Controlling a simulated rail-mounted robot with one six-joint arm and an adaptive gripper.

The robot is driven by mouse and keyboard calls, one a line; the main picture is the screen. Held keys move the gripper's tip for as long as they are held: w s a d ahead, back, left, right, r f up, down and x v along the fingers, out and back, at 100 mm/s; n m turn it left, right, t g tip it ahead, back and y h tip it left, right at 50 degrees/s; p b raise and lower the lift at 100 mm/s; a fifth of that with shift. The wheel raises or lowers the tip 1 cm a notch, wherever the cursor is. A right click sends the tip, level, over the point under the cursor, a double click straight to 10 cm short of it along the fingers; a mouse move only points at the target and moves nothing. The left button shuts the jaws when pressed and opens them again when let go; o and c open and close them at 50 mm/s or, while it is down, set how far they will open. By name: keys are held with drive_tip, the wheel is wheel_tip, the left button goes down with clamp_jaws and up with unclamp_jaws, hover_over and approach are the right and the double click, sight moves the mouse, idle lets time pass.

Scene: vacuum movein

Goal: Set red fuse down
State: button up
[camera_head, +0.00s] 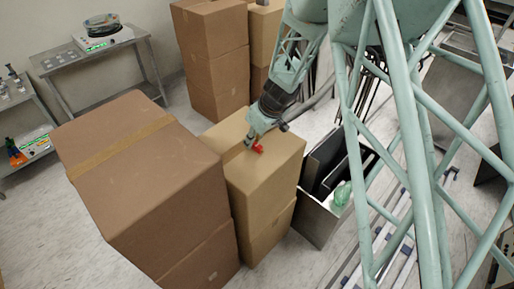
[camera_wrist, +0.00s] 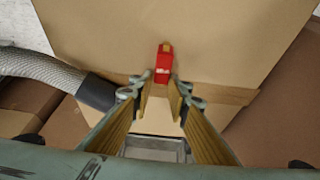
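The red fuse (camera_wrist: 163,63) is a small red piece with a yellowish end. In the wrist view it sits at the tips of my gripper (camera_wrist: 163,81), one finger on each side, and the fingers look closed on it. In the head view the red fuse (camera_head: 258,148) shows at the end of my gripper (camera_head: 250,138), over the top of a tan cardboard box (camera_head: 272,166). The fuse is at or just above the box top; I cannot tell whether it touches.
A larger brown box stack (camera_head: 130,160) stands left of the tan one. More boxes (camera_head: 213,50) stand behind. An open grey bin (camera_head: 318,215) holding dark and greenish items is at the right. A metal table with a device (camera_head: 100,40) stands back left. The tan box top is otherwise clear.

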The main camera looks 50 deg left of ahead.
clamp_jaws()
drive_tip(key=shift+r, duration=0.15)
drive_tip(key=shift+r, duration=1.65)
drive_tip(key=s+d+b, duration=0.1)
drive_tip(key=s+d, duration=0.1)
drive_tip(key=d, duration=0.2)
drive_tip(key=s+d+r+b, duration=0.1)
drive_tip(key=s+d+b, duration=0.1)
drive_tip(key=d, duration=0.3)
drive_tip(key=s+d+b, duration=0.2)
drive_tip(key=s+d, duration=0.1)
drive_tip(key=d, duration=0.2)
drive_tip(key=shift+s+r, duration=0.2)
drive_tip(key=shift+s, duration=0.2)
